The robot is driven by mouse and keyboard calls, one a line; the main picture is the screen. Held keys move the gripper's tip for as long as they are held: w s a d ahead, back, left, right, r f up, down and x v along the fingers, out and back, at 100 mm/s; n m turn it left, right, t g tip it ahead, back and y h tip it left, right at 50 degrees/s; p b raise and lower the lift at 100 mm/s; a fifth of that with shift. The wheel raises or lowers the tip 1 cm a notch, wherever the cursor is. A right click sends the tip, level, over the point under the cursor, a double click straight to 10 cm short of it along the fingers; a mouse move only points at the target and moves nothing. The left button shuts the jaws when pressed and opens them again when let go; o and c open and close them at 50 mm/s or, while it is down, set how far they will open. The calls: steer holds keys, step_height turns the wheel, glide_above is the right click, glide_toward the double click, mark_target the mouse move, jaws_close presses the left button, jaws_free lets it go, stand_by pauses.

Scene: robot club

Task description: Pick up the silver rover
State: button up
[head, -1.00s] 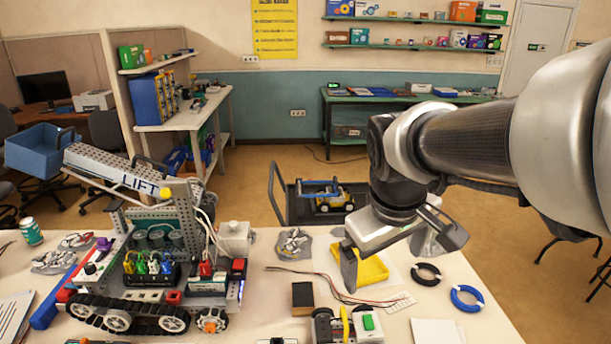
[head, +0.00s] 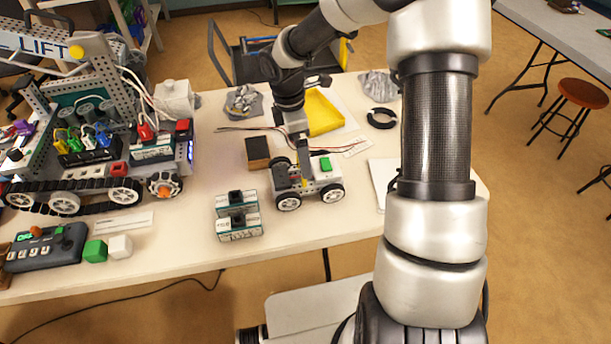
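The silver rover (head: 323,178), a small boxy vehicle with white-rimmed wheels and a green block on top, stands on the white table in the head view. My gripper (head: 302,165) reaches down from above to the rover's left and middle part. A finger covers part of the rover's body and appears close to or against it. The other finger is not clearly visible, so I cannot tell whether the fingers are apart or closed on the rover. The rover's wheels appear to rest on the table.
A large tracked LIFT robot (head: 100,150) fills the table's left. A yellow tray (head: 323,112), wires and a black ring (head: 381,118) lie farther back. The table's front strip is partly clear.

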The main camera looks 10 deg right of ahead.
steer(key=f, duration=0.4)
steer(key=f+b, duration=0.1)
steer(key=f, duration=0.1)
steer(key=shift+d+f, duration=0.25)
steer(key=shift+d, duration=0.1)
steer(key=shift+w+d+f+b, duration=0.15)
steer(key=shift+f, duration=0.8)
steer(key=shift+w+d+f+b, duration=0.1)
steer(key=shift+d+f, duration=0.1)
steer(key=shift+f, duration=0.8)
steer(key=shift+w+d+f+b, duration=0.15)
steer(key=shift+f, duration=0.8)
steer(key=shift+c, duration=0.4)
steer(key=c, duration=1.8)
steer(key=shift+r, duration=0.15)
steer(key=shift+c, duration=0.7)
